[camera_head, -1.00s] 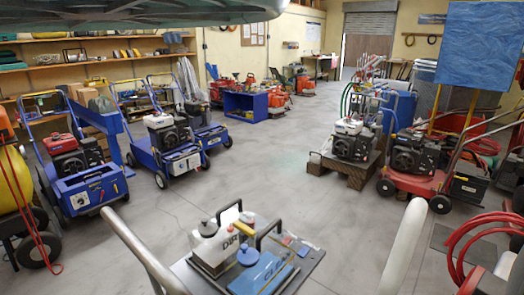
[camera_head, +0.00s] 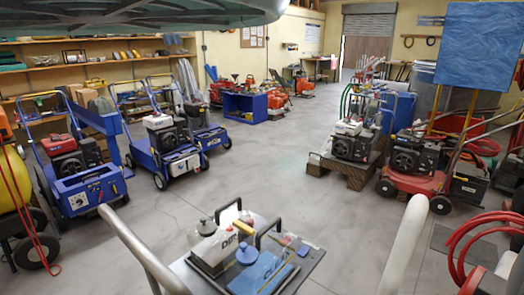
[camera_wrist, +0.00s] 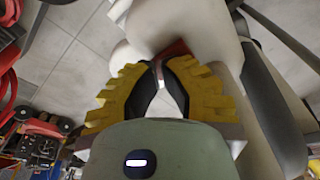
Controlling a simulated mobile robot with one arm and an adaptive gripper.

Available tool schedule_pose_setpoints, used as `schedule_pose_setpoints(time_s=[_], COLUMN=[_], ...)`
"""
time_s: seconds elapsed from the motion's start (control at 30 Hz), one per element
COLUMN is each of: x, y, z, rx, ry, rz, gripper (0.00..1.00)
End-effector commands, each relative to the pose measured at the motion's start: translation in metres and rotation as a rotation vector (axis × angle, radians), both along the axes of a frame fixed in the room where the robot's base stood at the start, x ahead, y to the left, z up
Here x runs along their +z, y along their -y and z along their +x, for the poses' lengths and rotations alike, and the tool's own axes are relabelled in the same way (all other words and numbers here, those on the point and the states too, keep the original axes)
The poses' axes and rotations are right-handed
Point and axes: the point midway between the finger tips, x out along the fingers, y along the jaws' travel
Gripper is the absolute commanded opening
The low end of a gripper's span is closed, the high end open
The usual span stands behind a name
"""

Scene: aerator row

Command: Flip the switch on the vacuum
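I cannot make out a vacuum or its switch for sure in either view. The nearest machine in the head view is a small dark-topped cart (camera_head: 312,262) at the bottom centre. My gripper (camera_wrist: 160,70) shows in the wrist view, with yellow ribbed fingers and black inner pads. The fingers come close together at the far end, and the gap there is too unclear to judge. No held object can be made out.
Blue wheeled machines (camera_head: 85,190) stand at the left by the shelves (camera_head: 100,62). A red wheeled machine (camera_head: 412,187) and a wooden pallet (camera_head: 345,172) are at the right. A red hose (camera_head: 462,245) lies at the lower right. The middle floor (camera_head: 265,165) is clear.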

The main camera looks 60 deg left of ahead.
Motion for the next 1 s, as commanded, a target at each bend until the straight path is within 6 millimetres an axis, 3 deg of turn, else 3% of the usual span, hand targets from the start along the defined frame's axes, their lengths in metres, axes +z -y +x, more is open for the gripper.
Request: schedule_pose_setpoints(time_s=[0.27,1.0], x=[0.004,0.061], y=[0.000,0.001], z=[0.000,0.000], rx=[-0.001,-0.001], ry=[-0.001,-0.001], rz=[-0.001,-0.001], gripper=[0.00,0.00])
